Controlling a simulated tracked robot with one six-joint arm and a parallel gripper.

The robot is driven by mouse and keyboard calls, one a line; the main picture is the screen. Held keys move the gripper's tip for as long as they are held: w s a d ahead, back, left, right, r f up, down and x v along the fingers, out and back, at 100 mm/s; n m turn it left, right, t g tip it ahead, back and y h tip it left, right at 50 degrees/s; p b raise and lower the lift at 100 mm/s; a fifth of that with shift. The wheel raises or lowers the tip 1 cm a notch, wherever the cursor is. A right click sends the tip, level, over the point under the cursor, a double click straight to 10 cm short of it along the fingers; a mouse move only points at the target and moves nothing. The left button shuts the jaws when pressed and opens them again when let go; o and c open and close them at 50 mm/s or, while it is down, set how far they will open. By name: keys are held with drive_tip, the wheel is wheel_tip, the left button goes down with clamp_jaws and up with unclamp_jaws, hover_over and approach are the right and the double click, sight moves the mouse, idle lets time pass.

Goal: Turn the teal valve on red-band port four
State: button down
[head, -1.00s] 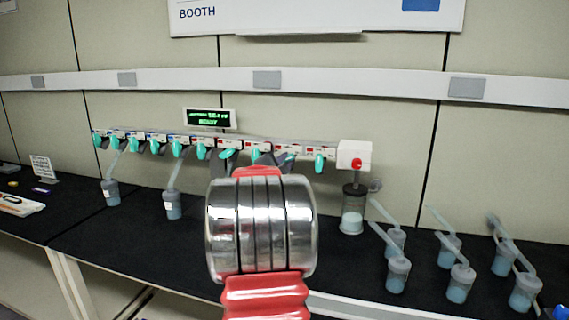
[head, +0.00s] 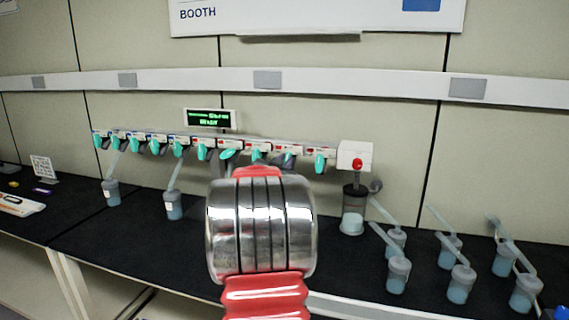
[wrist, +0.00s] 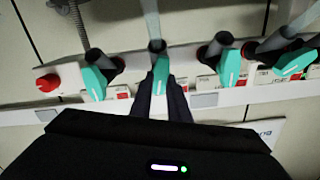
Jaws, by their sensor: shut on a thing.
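A row of teal valves runs along the manifold on the bench. In the wrist view my gripper (wrist: 161,98) has its dark fingers shut on the teal valve (wrist: 159,73) second from the red knob, its handle pointing along the fingers. It is beside a red-banded label. The neighbouring teal valves (wrist: 95,84) and (wrist: 228,68) point the same way, apart from the fingers. The valve at the far right (wrist: 292,66) is turned at a slant. In the head view my arm hides most of the gripper.
A red knob (wrist: 47,83) is on the manifold's white end box (head: 347,151). A jar (head: 353,212) stands below it. Several flasks with tubes (head: 398,275) stand at the right. A lit display (head: 209,119) stands above the row.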

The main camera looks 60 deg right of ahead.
drive_tip(key=n, duration=1.1)
drive_tip(key=shift+w+f, duration=0.1)
drive_tip(key=shift+w+n, duration=0.1)
drive_tip(key=shift+n, duration=1.9)
drive_tip(key=shift+f, duration=0.1)
drive_tip(key=c, duration=1.7)
unclamp_jaws()
drive_tip(key=shift+a, duration=0.1)
drive_tip(key=a, duration=0.4)
drive_tip(key=s+a, duration=0.1)
drive_tip(key=a, duration=0.4)
drive_tip(key=s+a, duration=0.1)
drive_tip(key=a, duration=0.3)
drive_tip(key=shift+a, duration=0.2)
